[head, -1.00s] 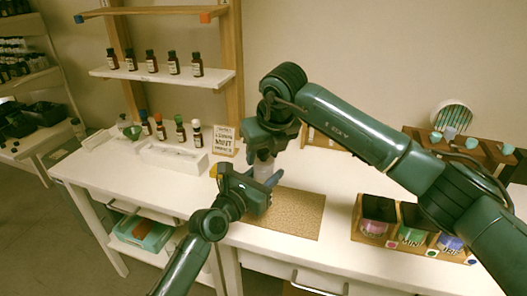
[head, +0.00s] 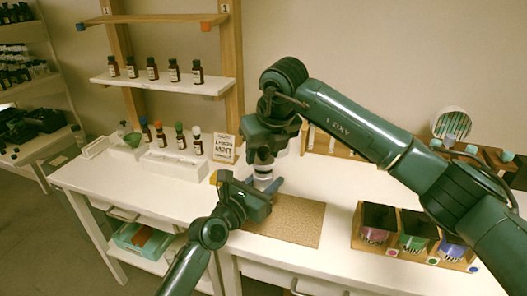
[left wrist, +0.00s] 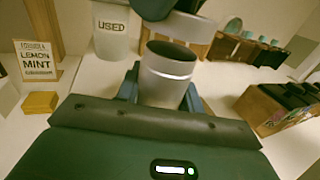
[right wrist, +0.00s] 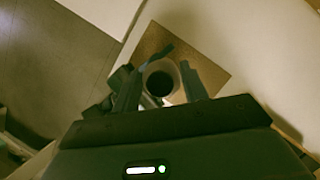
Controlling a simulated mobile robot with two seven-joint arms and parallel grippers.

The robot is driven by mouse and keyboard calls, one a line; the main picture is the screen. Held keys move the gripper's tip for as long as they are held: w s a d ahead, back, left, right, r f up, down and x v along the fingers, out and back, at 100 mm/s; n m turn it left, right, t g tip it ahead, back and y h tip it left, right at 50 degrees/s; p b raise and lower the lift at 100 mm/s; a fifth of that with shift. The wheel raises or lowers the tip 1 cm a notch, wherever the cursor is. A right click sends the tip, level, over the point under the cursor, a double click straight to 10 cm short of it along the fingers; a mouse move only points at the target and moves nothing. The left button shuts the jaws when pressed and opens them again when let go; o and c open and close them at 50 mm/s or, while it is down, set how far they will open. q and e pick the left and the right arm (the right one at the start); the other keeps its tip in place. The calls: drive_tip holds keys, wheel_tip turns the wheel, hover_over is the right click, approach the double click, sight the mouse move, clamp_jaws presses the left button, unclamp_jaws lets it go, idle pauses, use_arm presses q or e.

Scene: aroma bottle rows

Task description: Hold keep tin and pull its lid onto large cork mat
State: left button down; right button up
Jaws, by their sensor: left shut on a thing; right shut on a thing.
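The silver keep tin (left wrist: 166,82) stands upright in the left wrist view with a dark round top. My left gripper (head: 268,184) is shut on its body from the side, just above the large cork mat (head: 290,222). My right gripper (head: 263,160) comes down from above and is shut. In the right wrist view a pale ring with a dark middle (right wrist: 160,80) sits between its fingertips. It lines up with the tin; I cannot tell clearly where the lid ends and the tin begins, or whether they are apart.
A lemon mint sign (head: 223,148) and a white holder (head: 175,163) with several bottles are left of the grippers. A white bin marked USED (left wrist: 110,32) stands behind. A wooden crate (head: 408,252) of coloured jars is at right. The mat's right part is bare.

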sight(263, 149)
drive_tip(key=shift+r, duration=2.05)
use_arm(q)
drive_tip(key=c, duration=0.8)
unclamp_jaws()
